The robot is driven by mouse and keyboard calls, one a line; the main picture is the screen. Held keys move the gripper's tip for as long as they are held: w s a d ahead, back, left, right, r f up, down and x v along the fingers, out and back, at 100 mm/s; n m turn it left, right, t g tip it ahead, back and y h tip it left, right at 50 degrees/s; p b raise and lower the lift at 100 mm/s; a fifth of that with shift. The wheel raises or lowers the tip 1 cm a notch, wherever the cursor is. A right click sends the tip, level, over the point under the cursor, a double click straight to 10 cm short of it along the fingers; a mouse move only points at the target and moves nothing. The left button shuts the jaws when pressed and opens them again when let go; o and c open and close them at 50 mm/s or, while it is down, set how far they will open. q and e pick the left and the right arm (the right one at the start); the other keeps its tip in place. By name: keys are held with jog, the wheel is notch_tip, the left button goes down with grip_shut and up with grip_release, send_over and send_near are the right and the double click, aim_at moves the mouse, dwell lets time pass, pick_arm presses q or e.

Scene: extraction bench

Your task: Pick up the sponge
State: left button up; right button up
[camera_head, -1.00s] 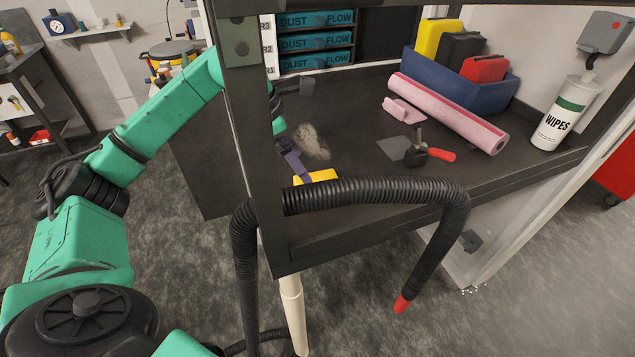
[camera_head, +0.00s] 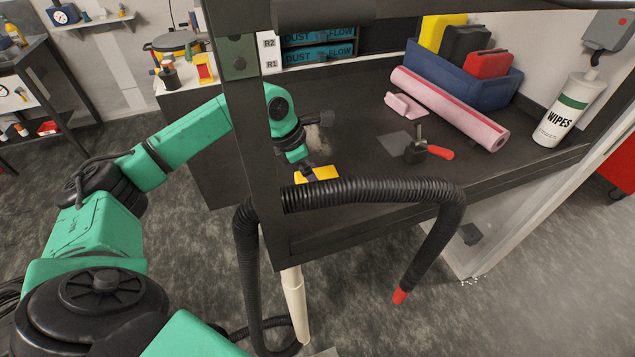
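The sponge appears to be the yellow block (camera_head: 321,174) near the front edge of the dark bench, just behind the black hose. My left arm reaches in behind the bench's front post. My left gripper (camera_head: 307,172) is small and dark and points down at the left part of the yellow block, at or just above it. Its fingertips are too small and too overlapped to tell whether they are open or shut, or touching the block. The hose hides part of the block's lower edge. My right gripper is not in view.
A black ribbed hose (camera_head: 375,189) arches across the bench front. The post (camera_head: 247,130) stands before my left arm. A pink roll (camera_head: 450,108), a pink piece (camera_head: 403,106), a red-handled tool (camera_head: 437,152), a blue bin (camera_head: 490,93) and a wipes canister (camera_head: 563,122) lie farther right.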

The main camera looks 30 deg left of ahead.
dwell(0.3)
pick_arm(q)
jog(key=c, duration=1.2)
jog(key=shift+r+p, duration=0.3)
jog(key=shift+p, duration=0.1)
jog(key=shift+r+b, duration=0.35)
notch_tip(320, 180, up, 19)
jog(key=shift+r+b, duration=0.1)
jog(key=shift+b, duration=0.6)
